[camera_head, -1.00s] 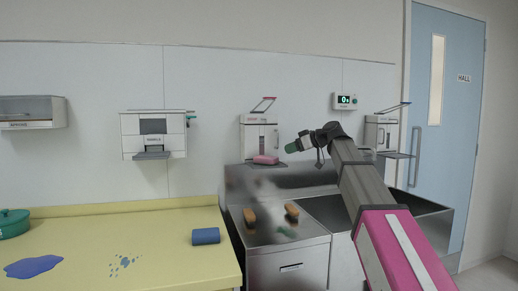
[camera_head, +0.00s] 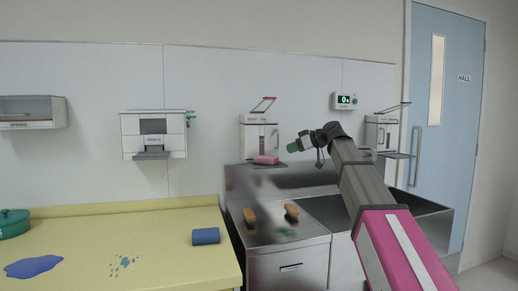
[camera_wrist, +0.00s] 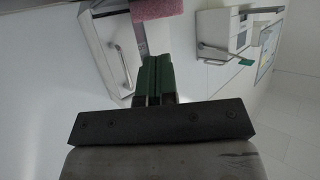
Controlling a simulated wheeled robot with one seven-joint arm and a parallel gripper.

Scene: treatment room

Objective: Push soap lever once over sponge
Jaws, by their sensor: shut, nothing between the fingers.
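The green fingers (camera_wrist: 156,75) are together in the wrist view.
A second dispenser (camera_head: 380,132) with a blue-edged lever is on the right, near a blue door (camera_head: 447,110). A display box (camera_head: 345,101) reads 0. Two brown brushes (camera_head: 250,217) are on the steel counter. A blue roll (camera_head: 206,236) is on the yellow counter (camera_head: 150,225).

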